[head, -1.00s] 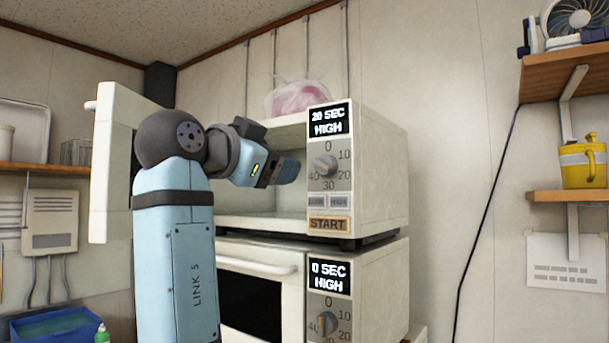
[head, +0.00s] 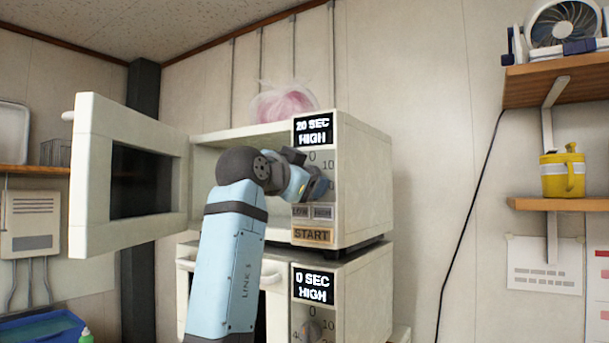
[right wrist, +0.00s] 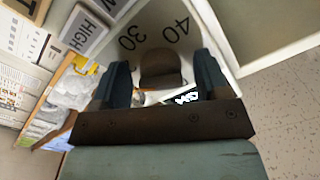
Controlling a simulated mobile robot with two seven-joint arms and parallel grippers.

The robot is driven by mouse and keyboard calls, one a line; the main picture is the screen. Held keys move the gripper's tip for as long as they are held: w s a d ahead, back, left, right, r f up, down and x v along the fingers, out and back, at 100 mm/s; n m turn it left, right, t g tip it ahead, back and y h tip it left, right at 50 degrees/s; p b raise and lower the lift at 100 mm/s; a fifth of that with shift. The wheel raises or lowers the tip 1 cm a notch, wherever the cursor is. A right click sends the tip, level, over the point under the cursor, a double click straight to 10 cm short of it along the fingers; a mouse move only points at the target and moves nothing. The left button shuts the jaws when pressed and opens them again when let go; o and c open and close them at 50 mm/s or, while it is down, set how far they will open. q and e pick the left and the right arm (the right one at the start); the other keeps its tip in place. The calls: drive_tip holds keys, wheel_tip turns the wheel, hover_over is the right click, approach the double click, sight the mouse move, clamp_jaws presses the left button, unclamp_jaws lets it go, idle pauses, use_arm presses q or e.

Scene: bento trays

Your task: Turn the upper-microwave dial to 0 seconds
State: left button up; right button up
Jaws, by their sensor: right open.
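The upper microwave (head: 365,185) stands on the lower one, and its display (head: 313,129) reads 20 SEC HIGH. Its dial is mostly hidden behind my right gripper (head: 318,187) in the head view. In the right wrist view the dial (right wrist: 161,68) is a brown knob on a pale panel, with 30 and 40 printed beside it. It sits between the two open fingers of my right gripper (right wrist: 162,62), with a visible gap to each finger. The left gripper is not in view.
The upper microwave's door (head: 90,180) stands wide open to the left. START (head: 312,235) and the HIGH and LOW buttons lie just below the dial. The lower microwave (head: 365,295) reads 0 SEC HIGH. A pink bag (head: 284,103) lies on top.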

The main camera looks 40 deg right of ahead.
drive_tip(key=c, duration=0.9)
